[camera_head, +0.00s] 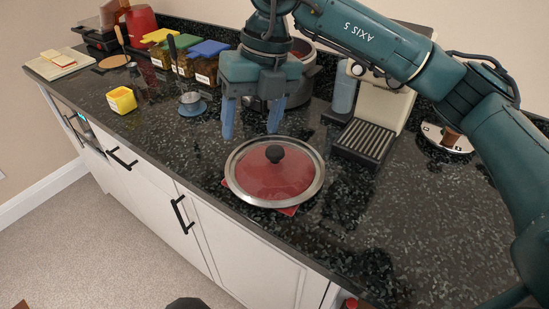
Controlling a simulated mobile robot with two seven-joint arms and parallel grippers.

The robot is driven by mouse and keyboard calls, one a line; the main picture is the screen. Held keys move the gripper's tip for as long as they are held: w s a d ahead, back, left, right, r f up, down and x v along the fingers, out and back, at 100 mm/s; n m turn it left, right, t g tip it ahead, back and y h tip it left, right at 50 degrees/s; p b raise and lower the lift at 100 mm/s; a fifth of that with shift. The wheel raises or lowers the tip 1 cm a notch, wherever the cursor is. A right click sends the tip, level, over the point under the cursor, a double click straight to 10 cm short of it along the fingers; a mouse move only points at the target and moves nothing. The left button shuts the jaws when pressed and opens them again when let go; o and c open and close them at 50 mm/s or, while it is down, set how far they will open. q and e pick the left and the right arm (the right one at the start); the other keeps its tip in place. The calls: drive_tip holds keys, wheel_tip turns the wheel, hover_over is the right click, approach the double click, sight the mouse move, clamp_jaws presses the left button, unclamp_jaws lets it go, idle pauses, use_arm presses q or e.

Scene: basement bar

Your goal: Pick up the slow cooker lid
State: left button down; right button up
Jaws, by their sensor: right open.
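The slow cooker lid (272,178) is round and reddish, with a metal rim and a black knob (275,153) on top. It lies near the front edge of the dark counter, over a red piece (289,210) that shows at its lower edge. My right gripper (251,124) points down above and behind the lid, with its blue fingers spread and nothing between them. The fingertips appear apart from the knob. Behind the gripper, the slow cooker (305,72) is partly hidden. My left gripper is not in view.
A coffee machine with a slatted drip tray (366,140) stands to the right of the lid. The counter (400,220) is clear at the front right.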

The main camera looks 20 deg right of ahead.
drive_tip(key=w+d+r+m+t+h, duration=0.1)
drive_tip(key=w+d+r+h, duration=0.1)
drive_tip(key=w+d, duration=0.15)
hover_over(275, 149)
drive_tip(key=f, duration=0.4)
drive_tip(key=s+f, duration=0.1)
drive_tip(key=f, duration=0.2)
drive_tip(key=shift+a, duration=0.25)
drive_tip(key=f, duration=0.1)
drive_tip(key=f+p, duration=0.1)
drive_tip(key=f, duration=0.2)
drive_tip(key=shift+w+d+f+p, duration=0.15)
drive_tip(key=shift+w+d+p, duration=0.15)
drive_tip(key=shift+f, duration=0.35)
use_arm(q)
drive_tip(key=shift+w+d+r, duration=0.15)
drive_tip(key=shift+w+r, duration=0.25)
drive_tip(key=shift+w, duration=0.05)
use_arm(e)
drive_tip(key=shift+f, duration=0.15)
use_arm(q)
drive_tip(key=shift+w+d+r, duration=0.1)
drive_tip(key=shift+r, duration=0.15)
use_arm(e)
drive_tip(key=shift+w, duration=0.1)
clamp_jaws()
